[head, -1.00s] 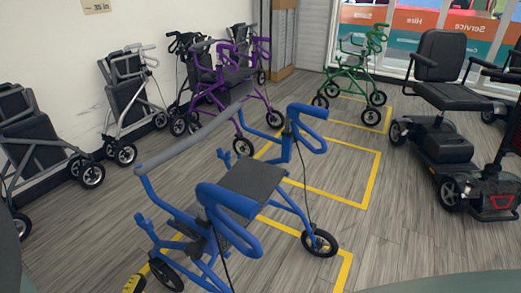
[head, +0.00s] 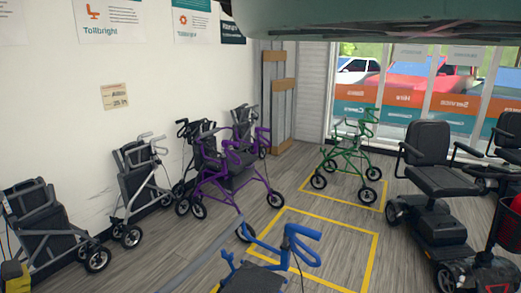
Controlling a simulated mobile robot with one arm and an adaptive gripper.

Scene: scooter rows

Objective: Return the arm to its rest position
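A broad grey-green part of my arm (head: 370,18) spans the top right of the head view, close to the camera and out of focus. It hides the upper wall and the top of the window. My gripper is not in view, so its state and anything in it are hidden.
A blue walker (head: 262,278) stands close at the bottom centre, cut off by the edge. A purple walker (head: 232,170), a green walker (head: 345,160) and folded grey walkers (head: 140,185) stand beyond. A black scooter (head: 430,185) is right.

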